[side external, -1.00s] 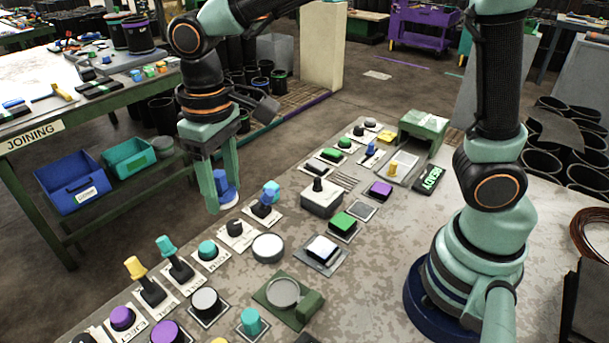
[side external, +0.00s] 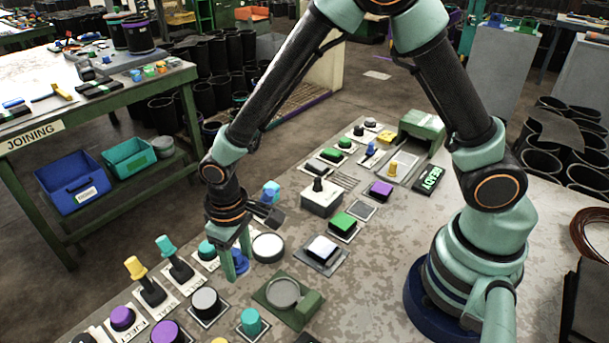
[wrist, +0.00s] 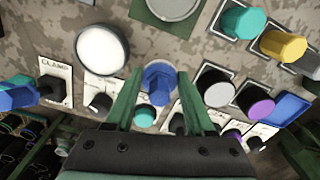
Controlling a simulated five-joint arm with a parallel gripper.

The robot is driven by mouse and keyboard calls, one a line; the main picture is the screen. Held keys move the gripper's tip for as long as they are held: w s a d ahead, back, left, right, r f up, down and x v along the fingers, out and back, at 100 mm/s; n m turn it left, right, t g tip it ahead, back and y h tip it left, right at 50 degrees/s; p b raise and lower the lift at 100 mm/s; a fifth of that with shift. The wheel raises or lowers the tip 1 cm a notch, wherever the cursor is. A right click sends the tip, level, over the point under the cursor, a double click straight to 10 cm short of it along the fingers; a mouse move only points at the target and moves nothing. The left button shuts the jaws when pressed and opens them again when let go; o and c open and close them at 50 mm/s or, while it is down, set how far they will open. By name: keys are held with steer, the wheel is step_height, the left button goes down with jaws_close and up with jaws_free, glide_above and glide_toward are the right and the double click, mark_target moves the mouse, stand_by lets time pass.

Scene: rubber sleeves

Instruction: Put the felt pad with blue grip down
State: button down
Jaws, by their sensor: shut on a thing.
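The felt pad with blue grip (side external: 238,264) is held by my gripper (side external: 236,266), low over the bench beside the round white disc. Its blue grip (wrist: 158,82) sits between my two green fingers (wrist: 158,90) in the wrist view. The fingers point down and are shut on the grip. The pad under the grip is mostly hidden, and I cannot tell whether it touches the bench.
The white disc (side external: 268,247) is close to the right. A green fixture with a round dish (side external: 283,293) stands at the lower right. A white-topped button (side external: 205,302) and teal and yellow levers (side external: 166,246) are nearby. Bare bench (side external: 375,250) lies further right.

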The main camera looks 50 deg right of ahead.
mark_target(236, 252)
steer(key=shift+f, duration=1)
steer(key=c, duration=0.5)
jaws_free()
steer(key=shift+f, duration=0.1)
step_height(236, 252, up, 11)
steer(key=shift+r, duration=0.1)
steer(key=shift+d+r, duration=0.1)
steer(key=shift+r, duration=0.5)
steer(key=s+d+r+m+t, duration=0.1)
steer(key=s+d+r, duration=0.1)
steer(key=d+r, duration=0.2)
steer(key=s+d+r+m+t, duration=0.1)
steer(key=d+r, duration=0.3)
steer(key=d, duration=0.4)
steer(key=s+d+r+m+t, duration=0.1)
steer(key=s+d+r+t, duration=0.2)
steer(key=d, duration=0.3)
steer(key=shift+d+r, duration=0.35)
steer(key=shift+r, duration=0.35)
